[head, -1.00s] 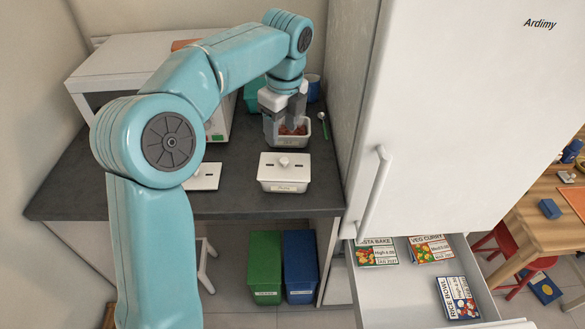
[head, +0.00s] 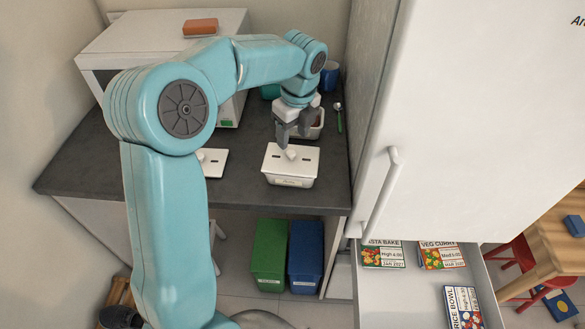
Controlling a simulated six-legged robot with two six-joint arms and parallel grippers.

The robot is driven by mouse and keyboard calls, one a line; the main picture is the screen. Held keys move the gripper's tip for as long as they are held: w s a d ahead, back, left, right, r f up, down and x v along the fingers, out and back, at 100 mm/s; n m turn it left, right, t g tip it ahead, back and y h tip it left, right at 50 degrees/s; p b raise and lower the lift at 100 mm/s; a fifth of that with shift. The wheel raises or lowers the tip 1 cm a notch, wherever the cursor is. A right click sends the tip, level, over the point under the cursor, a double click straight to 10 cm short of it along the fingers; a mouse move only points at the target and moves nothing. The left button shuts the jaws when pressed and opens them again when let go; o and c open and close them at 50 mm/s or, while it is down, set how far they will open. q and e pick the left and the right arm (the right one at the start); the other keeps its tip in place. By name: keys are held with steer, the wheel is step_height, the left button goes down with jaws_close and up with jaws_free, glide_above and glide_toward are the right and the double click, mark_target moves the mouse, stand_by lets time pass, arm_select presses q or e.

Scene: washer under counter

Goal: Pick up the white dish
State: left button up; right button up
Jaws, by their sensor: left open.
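A white dish (head: 290,176) with a white lid, a round knob and a small label stands on the dark counter, near its front edge. My left gripper (head: 294,138) is open and points down at the lid's knob (head: 291,153). Its fingertips are close to the knob; I cannot tell whether they touch it. My right gripper is not in view.
A separate white lid (head: 215,164) lies left on the counter (head: 95,165), partly behind my arm.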

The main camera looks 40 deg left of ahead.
mark_target(291, 152)
arm_select(q)
steer(key=f, duration=0.3)
steer(key=f+p, duration=0.1)
steer(key=f, duration=0.1)
steer(key=shift+w+a+f, duration=0.1)
steer(key=shift+w+a, duration=0.05)
steer(key=shift+a, duration=0.25)
steer(key=shift+w+f, duration=0.15)
steer(key=shift+f, duration=0.2)
steer(key=shift+c, duration=1.3)
steer(key=c, duration=0.5)
